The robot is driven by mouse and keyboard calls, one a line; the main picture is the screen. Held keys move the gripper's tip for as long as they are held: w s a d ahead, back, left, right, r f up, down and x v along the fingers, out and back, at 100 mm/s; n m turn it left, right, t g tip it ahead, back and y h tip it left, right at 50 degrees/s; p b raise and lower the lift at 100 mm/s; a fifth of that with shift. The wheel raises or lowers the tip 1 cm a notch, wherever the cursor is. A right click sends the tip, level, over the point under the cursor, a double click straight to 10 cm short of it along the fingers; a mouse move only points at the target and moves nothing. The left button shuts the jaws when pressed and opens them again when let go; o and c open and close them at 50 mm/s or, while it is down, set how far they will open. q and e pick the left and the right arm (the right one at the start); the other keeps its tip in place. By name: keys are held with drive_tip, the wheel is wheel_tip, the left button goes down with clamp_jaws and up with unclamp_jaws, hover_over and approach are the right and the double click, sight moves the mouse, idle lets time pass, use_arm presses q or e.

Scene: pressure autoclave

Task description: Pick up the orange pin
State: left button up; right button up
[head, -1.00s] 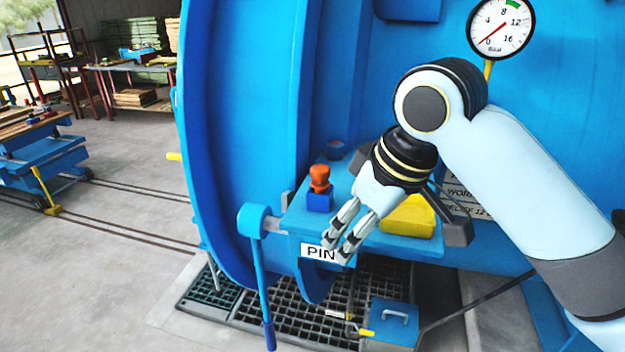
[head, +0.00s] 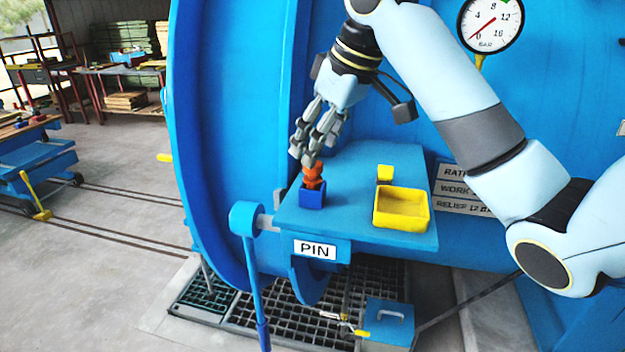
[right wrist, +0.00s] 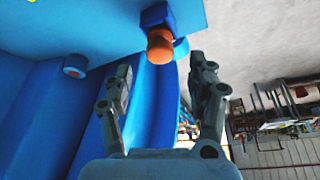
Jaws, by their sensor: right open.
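The orange pin (head: 313,176) stands upright in a small blue block (head: 312,194) on the blue shelf, above the PIN label. My right gripper (head: 308,158) is just above the pin in the head view, fingers pointing down, and its fingertips overlap the pin's top there. In the right wrist view the pin's orange head (right wrist: 160,46) is ahead, between the directions of the two open fingers (right wrist: 162,75), and nothing is held. I cannot tell whether a finger touches the pin. My left gripper is not in view.
The blue shelf (head: 365,165) also bears a yellow tray (head: 402,209) and a small yellow block (head: 385,174) to the right of the pin. The large blue autoclave flange (head: 235,130) rises at the left. A lever (head: 256,285) hangs at the shelf's front left.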

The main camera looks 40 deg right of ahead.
sight(313, 182)
drive_tip(key=p+x, duration=0.1)
drive_tip(key=x, duration=0.4)
drive_tip(key=shift+s, duration=0.15)
drive_tip(key=shift+d, duration=0.1)
clamp_jaws()
drive_tip(key=shift+r, duration=0.1)
